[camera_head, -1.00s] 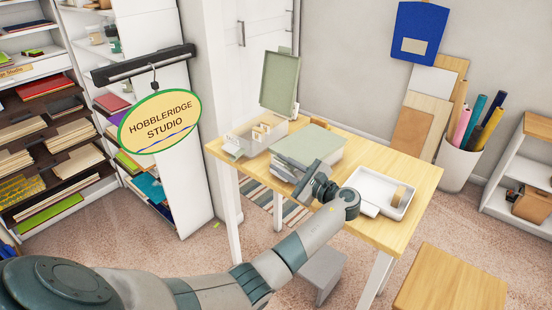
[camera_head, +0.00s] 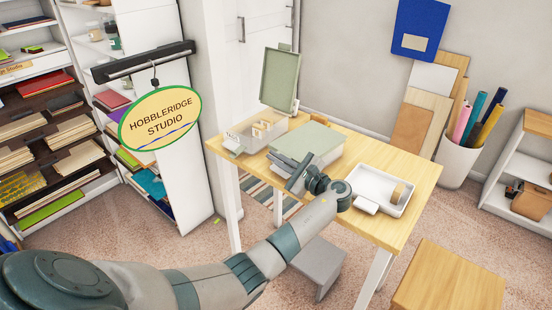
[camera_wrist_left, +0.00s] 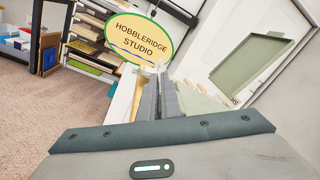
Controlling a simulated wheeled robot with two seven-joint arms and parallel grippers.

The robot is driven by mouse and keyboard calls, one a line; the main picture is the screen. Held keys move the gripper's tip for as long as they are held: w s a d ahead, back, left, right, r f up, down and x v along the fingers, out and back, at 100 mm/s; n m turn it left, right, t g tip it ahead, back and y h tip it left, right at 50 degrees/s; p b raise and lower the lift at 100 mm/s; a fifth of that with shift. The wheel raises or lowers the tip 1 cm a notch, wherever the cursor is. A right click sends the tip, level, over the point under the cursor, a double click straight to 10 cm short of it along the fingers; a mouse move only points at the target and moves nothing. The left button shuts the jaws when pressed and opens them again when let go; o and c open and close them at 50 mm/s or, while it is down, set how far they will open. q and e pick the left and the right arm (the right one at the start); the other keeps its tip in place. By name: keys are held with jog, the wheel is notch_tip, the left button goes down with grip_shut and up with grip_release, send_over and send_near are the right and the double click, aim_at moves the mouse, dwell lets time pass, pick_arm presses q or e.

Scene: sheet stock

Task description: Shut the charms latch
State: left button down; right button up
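On the table, a clear-walled box (camera_head: 243,139) stands at the far left with its green lid (camera_head: 280,80) raised upright. Small pale pieces are inside it. A small tab shows at the lid's top edge; the latch's details are too small to tell. The raised lid also shows in the left wrist view (camera_wrist_left: 252,62). A second box with a shut green lid (camera_head: 308,143) stands beside it. My left gripper (camera_head: 283,165) is at the front side of this second box, apart from the raised lid. In the left wrist view its fingers (camera_wrist_left: 160,95) lie together, empty.
A white tray (camera_head: 383,207) with a tan roll stands on the table's right. The hanging oval studio sign (camera_head: 160,119) is left of the table. A grey stool (camera_head: 318,265) is under the table's front edge. Bare tabletop (camera_head: 385,155) shows at the back right.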

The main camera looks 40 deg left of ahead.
aim_at(285, 150)
pick_arm(q)
jog(key=m+p, duration=0.1)
jog(key=w+r+m+p, duration=0.1)
jog(key=p, duration=0.1)
jog(key=m+p, duration=0.1)
jog(key=shift+w+d+r+p, duration=0.15)
jog(key=shift+w+r+p, duration=0.05)
jog(key=shift+w+p, duration=0.15)
jog(key=shift+w+d+m+p, duration=0.1)
jog(key=shift+w+m+p, duration=0.5)
jog(key=shift+m+p, duration=0.45)
jog(key=shift+w+m, duration=0.45)
jog(key=shift+m, duration=0.6)
jog(key=c, duration=2)
grip_release()
jog(key=shift+f, duration=0.1)
jog(key=shift+d, duration=0.1)
